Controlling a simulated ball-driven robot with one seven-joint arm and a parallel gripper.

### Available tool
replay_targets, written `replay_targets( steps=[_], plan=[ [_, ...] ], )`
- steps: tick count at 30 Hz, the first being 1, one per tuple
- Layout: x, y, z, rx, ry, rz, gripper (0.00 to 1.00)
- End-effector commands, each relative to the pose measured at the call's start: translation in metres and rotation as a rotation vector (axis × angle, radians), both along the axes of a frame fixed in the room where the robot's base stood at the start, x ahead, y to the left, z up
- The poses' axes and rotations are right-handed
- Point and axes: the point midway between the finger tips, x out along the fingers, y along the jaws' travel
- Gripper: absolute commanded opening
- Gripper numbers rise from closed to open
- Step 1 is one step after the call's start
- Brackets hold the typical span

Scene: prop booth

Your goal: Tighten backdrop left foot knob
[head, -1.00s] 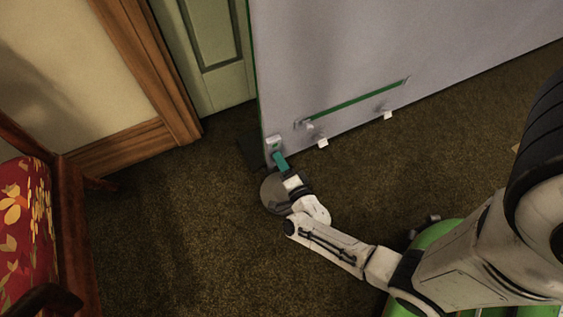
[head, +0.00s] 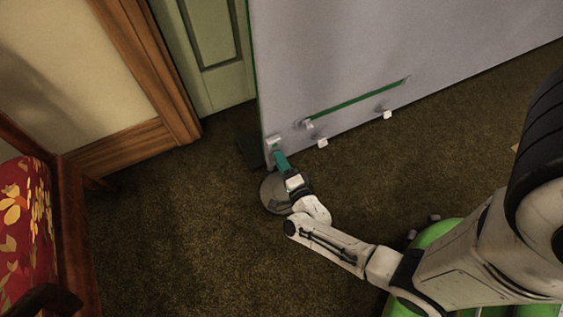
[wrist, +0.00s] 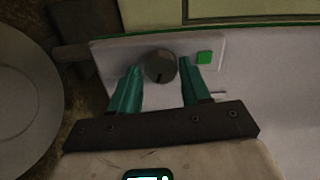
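The backdrop (head: 400,60) is a large pale panel with a green edge, standing on the carpet. At its lower left corner is a small pale plate (head: 272,141), which also shows in the wrist view (wrist: 110,58). On this plate in the wrist view is a round dark grey knob (wrist: 161,67) with a dark mark on its face. My gripper (head: 279,159) is at the plate. In the wrist view its teal fingers stand on either side of the knob, seemingly with small gaps. The head view hides the knob.
A round grey disc (head: 271,195) lies on the carpet under my gripper. Small white brackets (head: 322,143) and a green strip (head: 352,98) are on the backdrop to the right. A red floral chair (head: 25,220) stands at the left, with open carpet between.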

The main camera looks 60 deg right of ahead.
Motion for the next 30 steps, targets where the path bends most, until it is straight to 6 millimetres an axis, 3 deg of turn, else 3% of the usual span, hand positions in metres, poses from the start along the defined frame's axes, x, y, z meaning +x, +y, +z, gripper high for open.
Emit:
replay_targets(
  steps=[5,14,30],
  plan=[
    [0.001,0.0,0.001,-0.002,-0.002,0.0,0.63],
    [-0.002,0.002,0.002,-0.002,-0.002,0.0,0.63],
    [-0.076,0.051,0.006,-0.001,0.0,0.0,0.63]
  ],
)
